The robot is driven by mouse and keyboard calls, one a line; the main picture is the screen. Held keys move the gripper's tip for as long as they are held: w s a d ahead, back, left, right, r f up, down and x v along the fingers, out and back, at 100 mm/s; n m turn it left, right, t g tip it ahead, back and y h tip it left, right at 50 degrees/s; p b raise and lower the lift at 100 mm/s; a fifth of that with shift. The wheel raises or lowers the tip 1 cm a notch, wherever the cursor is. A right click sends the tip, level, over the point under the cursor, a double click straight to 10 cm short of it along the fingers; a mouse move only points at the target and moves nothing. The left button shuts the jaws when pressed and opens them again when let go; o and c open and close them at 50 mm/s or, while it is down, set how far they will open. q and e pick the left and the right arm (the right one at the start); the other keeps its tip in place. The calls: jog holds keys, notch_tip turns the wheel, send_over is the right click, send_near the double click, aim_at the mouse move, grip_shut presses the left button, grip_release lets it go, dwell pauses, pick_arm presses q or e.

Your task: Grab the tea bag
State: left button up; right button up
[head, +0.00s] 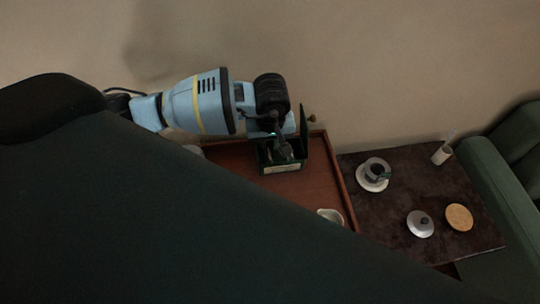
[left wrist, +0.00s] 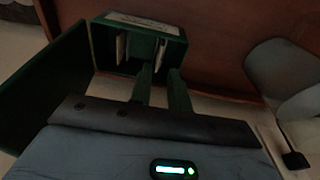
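A dark green tea box (head: 282,168) with its lid (head: 304,138) raised stands on a reddish-brown wooden tray table. In the left wrist view the box (left wrist: 143,25) holds pale tea bags, one at the left (left wrist: 121,48) and one near the middle (left wrist: 161,53). My left gripper (head: 284,150) reaches down over the box from the left. In the left wrist view its two fingers (left wrist: 160,75) are apart, with their tips at the box opening and the middle tea bag ahead of the gap. I cannot tell whether they touch it. My right gripper is not in view.
The wooden tray table (head: 329,180) has a raised rim and a white cup (head: 330,215) near its front. A dark side table (head: 395,215) holds a cup on a saucer (head: 371,185), a lidded grey dish (head: 420,224), a round wooden disc (head: 459,217) and a white holder (head: 441,155).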

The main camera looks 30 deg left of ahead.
aim_at(269, 154)
pick_arm(q)
jog(key=shift+w+f, duration=0.2)
jog(key=shift+f, duration=0.55)
jog(key=shift+w+a+f, duration=0.15)
jog(key=shift+f, duration=1.15)
jog(key=shift+w+a+f, duration=0.1)
jog(key=shift+a+f, duration=0.05)
jog(key=shift+f, duration=1.1)
grip_shut()
